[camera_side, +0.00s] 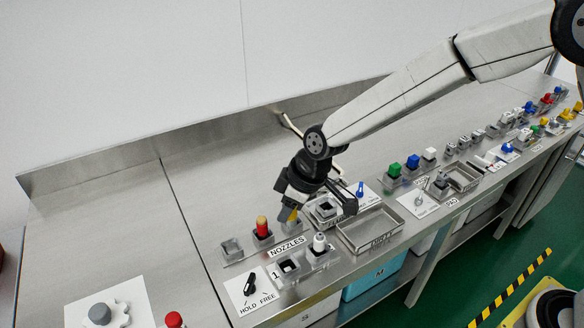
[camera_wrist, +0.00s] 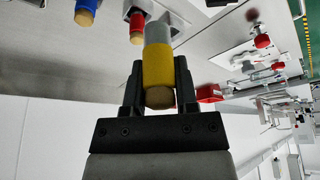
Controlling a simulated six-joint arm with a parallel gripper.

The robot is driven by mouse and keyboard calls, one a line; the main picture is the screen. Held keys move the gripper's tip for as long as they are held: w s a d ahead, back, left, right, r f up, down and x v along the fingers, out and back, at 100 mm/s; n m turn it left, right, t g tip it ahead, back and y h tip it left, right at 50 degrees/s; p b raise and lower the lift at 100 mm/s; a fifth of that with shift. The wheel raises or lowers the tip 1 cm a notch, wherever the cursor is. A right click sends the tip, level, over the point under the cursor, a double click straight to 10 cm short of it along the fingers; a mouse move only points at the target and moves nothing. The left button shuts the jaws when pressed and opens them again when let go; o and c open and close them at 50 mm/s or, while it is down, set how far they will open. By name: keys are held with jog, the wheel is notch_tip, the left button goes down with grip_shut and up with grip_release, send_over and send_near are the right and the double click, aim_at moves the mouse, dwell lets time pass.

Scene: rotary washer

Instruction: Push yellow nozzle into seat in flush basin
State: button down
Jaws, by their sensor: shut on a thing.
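My gripper (camera_side: 288,203) is shut on the yellow nozzle (camera_wrist: 157,68), whose grey end and tan end both show between the fingers in the wrist view. In the side view only a small yellow part shows under the jaws, above the nozzle row and left of the flush basin (camera_side: 338,222). The basin is a small metal tray with a dark square seat (camera_side: 325,208) in it. My gripper and wrist hide part of the basin. I cannot tell whether the nozzle's lower end touches a holder.
A blue nozzle (camera_wrist: 88,10) shows in the wrist view. The dirty tray (camera_side: 371,231) is empty. A white-topped part (camera_side: 319,243) stands in front.

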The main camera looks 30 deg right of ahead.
send_over(319, 205)
jog(key=s, duration=0.1)
jog(key=f, duration=0.1)
jog(key=d+f, duration=0.1)
jog(key=f, duration=0.1)
jog(key=shift+a+f, duration=0.1)
jog(key=shift+f, duration=0.1)
jog(key=shift+f, duration=3.65)
jog(key=shift+f, duration=0.55)
jog(key=shift+c, duration=1.5)
grip_release()
jog(key=shift+r, duration=0.1)
